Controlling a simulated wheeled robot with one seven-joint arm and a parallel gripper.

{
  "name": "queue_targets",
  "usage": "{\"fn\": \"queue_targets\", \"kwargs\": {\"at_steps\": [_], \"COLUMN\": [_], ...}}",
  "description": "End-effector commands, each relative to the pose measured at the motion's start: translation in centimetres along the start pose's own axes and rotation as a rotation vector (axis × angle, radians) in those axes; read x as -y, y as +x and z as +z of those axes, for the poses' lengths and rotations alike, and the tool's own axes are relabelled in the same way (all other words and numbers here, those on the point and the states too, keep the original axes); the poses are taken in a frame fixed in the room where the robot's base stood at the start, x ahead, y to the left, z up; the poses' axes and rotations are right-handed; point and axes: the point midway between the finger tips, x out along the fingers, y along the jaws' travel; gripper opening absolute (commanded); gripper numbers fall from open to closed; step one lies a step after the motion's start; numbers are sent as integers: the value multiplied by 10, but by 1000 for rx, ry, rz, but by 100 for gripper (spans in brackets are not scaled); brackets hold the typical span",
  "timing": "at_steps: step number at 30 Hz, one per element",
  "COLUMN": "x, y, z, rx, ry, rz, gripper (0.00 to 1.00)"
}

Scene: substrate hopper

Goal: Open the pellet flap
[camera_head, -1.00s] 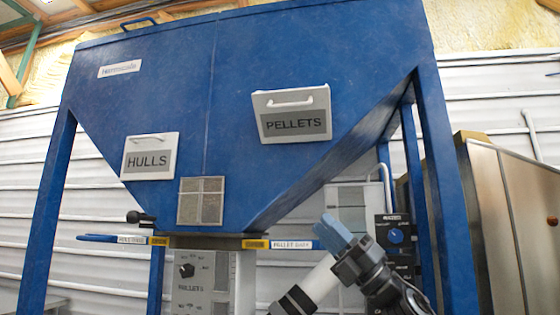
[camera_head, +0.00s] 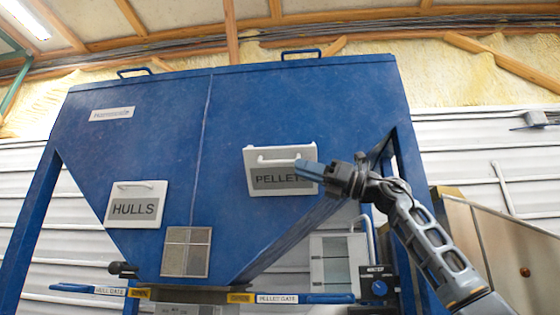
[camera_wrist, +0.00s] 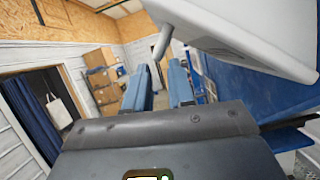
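The pellet flap (camera_head: 262,182) is a white panel with a grey PELLETS label and a white bar handle (camera_head: 272,158) along its top. It sits on the blue hopper's sloped front and looks shut. The flap's panel (camera_wrist: 250,35) fills the upper right there, and the handle (camera_wrist: 163,40) shows just beyond the fingertips. Contact cannot be told.
The HULLS flap (camera_head: 136,203) is at left on the hopper (camera_head: 150,125). A mesh window (camera_head: 186,252) lies lower down. The pellet gate bar (camera_head: 300,299) and hulls gate bar (camera_head: 85,289) run below. A metal cabinet (camera_head: 480,235) stands at right.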

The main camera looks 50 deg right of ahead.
Motion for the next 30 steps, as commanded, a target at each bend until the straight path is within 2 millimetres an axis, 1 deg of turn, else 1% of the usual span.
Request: {"fn": "queue_targets", "kwargs": {"at_steps": [1,6,12,16,23,26,30], "x": [-1,-2,-1,-1,-1,-1,-1], "y": [10,37,59,64,64,64,64], "z": [2,2,2,1,0,0,0], "rx": [-1,1,2,2,2,2,2], "ry": [1,1,2,1,1,1,1], "rz": [2,4,3,1,1,2,2], "gripper": [23,23,23,23,23,16,2]}}
